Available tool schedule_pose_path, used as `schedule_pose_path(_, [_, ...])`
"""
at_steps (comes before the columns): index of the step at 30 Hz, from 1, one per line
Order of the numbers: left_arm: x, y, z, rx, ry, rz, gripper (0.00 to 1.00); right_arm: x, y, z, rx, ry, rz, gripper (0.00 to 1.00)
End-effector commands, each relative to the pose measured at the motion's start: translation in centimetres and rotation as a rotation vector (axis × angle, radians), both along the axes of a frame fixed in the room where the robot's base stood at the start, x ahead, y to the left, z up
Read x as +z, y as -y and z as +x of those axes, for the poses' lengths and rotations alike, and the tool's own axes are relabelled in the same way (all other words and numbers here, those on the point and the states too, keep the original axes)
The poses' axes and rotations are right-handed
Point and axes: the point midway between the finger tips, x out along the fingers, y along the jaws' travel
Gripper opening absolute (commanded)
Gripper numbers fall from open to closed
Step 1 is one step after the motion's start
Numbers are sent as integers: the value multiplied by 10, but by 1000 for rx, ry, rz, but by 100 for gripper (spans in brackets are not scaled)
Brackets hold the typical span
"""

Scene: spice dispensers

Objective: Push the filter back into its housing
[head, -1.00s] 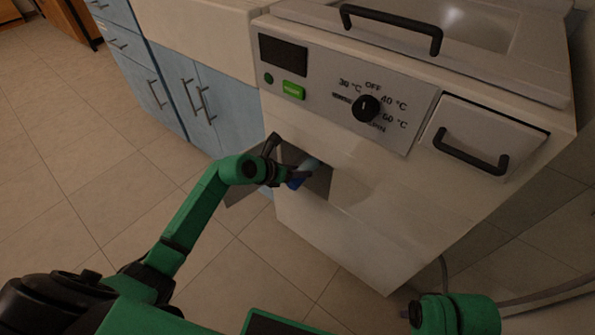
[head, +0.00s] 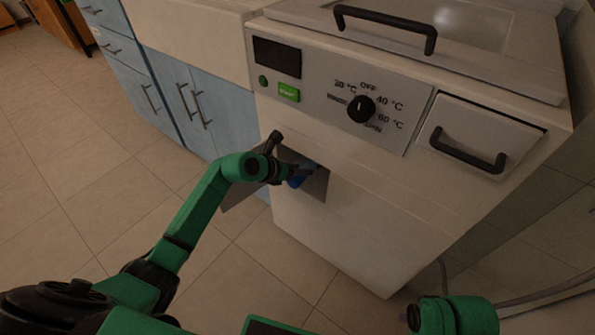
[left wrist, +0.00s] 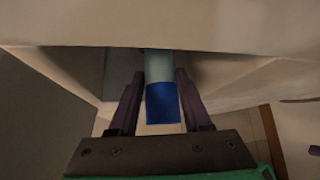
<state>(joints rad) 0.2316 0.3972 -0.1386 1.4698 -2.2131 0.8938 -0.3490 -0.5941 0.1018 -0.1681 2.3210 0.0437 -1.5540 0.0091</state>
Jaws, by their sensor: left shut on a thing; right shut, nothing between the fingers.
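The filter (head: 297,182) is a cylinder with a blue end and a pale body. It sits at the housing (head: 316,188), a recess in the front of the white washing machine with a grey flap open. In the left wrist view the filter's blue end (left wrist: 163,103) lies between the fingers and its pale part runs into the housing opening. My left gripper (head: 287,173) is shut on the filter; it also shows in the left wrist view (left wrist: 161,100). The filter's inner end is hidden inside the machine. Of my right arm only a green link shows at the bottom right; its gripper is out of view.
The washing machine (head: 400,215) has a control panel with a black dial (head: 361,109), a drawer (head: 478,140) and a lid with a black handle above the housing. Blue cabinets (head: 190,95) stand to the left. The tiled floor in front is free.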

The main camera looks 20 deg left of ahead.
Motion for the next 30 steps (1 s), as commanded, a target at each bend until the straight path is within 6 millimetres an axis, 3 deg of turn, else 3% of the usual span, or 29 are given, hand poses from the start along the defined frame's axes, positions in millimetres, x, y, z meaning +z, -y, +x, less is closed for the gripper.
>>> schedule_pose_path(30, [-1, 9, 24, 1, 0, 1, 0, -12, 0, 0, 0, 0, 0, 0])
